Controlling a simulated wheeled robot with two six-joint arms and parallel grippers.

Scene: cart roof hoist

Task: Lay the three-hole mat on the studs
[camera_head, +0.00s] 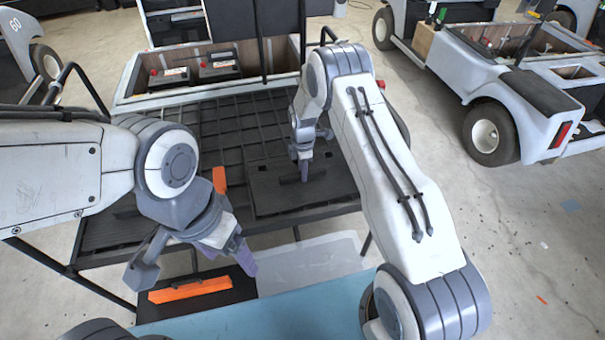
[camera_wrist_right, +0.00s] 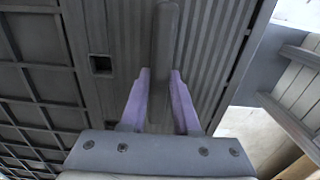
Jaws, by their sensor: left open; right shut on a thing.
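The mat (camera_head: 270,195) is a dark, ribbed panel at the near right part of the black slatted rack. In the right wrist view the mat (camera_wrist_right: 215,50) fills the middle, with one square hole visible left of a raised dark bar (camera_wrist_right: 164,50). My right gripper (camera_head: 304,176) is shut on this bar, its purple fingers on either side (camera_wrist_right: 159,75). I cannot tell whether the mat rests on the rack or hangs just above it. My left gripper (camera_head: 197,264) is open and empty, in front of the rack and left of the mat. I cannot make out the studs.
The black rack grid (camera_head: 225,130) extends behind and left of the mat. An orange bar (camera_head: 190,290) lies in a dark tray below my left gripper. A cart bed with two batteries (camera_head: 219,68) stands behind the rack. Another cart (camera_head: 500,95) stands at right; open floor lies before it.

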